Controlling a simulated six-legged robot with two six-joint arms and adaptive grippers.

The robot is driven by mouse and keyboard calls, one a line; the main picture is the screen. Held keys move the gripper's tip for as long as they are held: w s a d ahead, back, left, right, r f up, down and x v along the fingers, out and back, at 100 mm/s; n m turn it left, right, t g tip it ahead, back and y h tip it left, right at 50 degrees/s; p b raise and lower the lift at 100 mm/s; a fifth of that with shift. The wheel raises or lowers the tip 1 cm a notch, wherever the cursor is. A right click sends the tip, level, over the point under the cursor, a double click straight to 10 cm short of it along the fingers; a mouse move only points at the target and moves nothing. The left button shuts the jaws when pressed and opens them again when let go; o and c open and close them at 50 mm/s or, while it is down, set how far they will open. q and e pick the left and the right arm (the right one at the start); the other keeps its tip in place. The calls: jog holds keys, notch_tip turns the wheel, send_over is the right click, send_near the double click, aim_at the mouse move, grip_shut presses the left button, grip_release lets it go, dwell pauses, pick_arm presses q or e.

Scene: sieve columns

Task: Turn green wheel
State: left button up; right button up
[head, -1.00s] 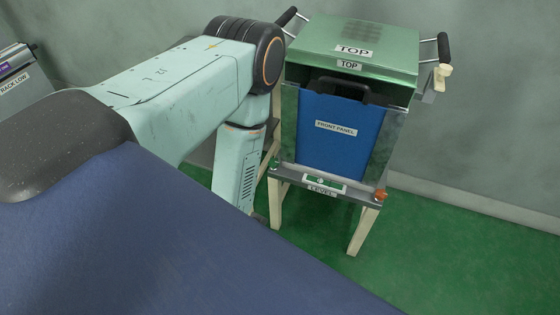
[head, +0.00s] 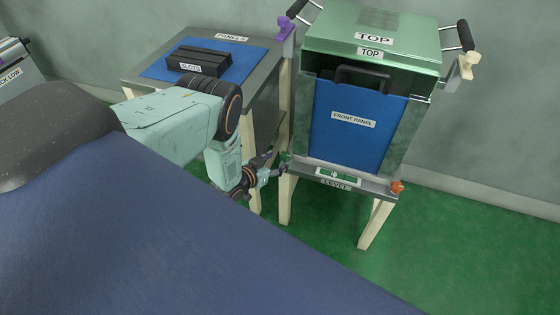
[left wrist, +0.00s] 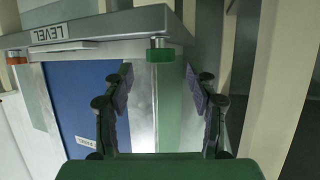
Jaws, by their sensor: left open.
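The green wheel (left wrist: 160,54) is a short green cylinder under the left end of the level bar (head: 345,182). It shows in the left wrist view just beyond the fingertips, and in the head view it is mostly hidden by my gripper. My left gripper (head: 273,164) is beside the bar's left end. In the left wrist view its two fingers (left wrist: 160,82) are spread, with the wheel roughly centred ahead of the gap and nothing between the pads. An orange wheel (head: 397,187) sits at the bar's right end. My right gripper is not in view.
The column stand carries a blue front panel (head: 354,135) and a green top (head: 375,38) with side handles. A table (head: 262,85) with a blue mat and a black slots block stands at left. A purple clamp (head: 285,29) is between them. Green floor is open at right.

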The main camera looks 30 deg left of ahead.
aim_at(281, 157)
pick_arm(q)
jog(key=shift+b+x, duration=0.4)
jog(key=shift+x, duration=0.8)
jog(key=shift+w+f, duration=0.15)
jog(key=shift+w, duration=0.15)
jog(key=c, duration=1.2)
jog(key=shift+o, duration=0.2)
jog(key=shift+w+a+f+m+g+h+b, duration=0.1)
jog(key=shift+a+m+g+h+b, duration=0.15)
jog(key=shift+m+h+b, duration=0.65)
jog(key=shift+a+f+m+g+h+b, duration=0.1)
jog(key=shift+a+m+g+h+b, duration=0.15)
jog(key=shift+m+h+b, duration=0.6)
jog(key=shift+w+a+r+m+g+h+b, duration=0.1)
jog(key=shift+m+g+h+b, duration=0.35)
jog(key=shift+m+h+b, duration=0.45)
jog(key=shift+a+r+m+g+h+b, duration=0.1)
jog(key=shift+m+g+h+b, duration=0.45)
jog(key=shift+b, duration=0.55)
jog(key=o, duration=1.2)
jog(key=shift+h, duration=0.3)
jog(key=shift+c, duration=0.2)
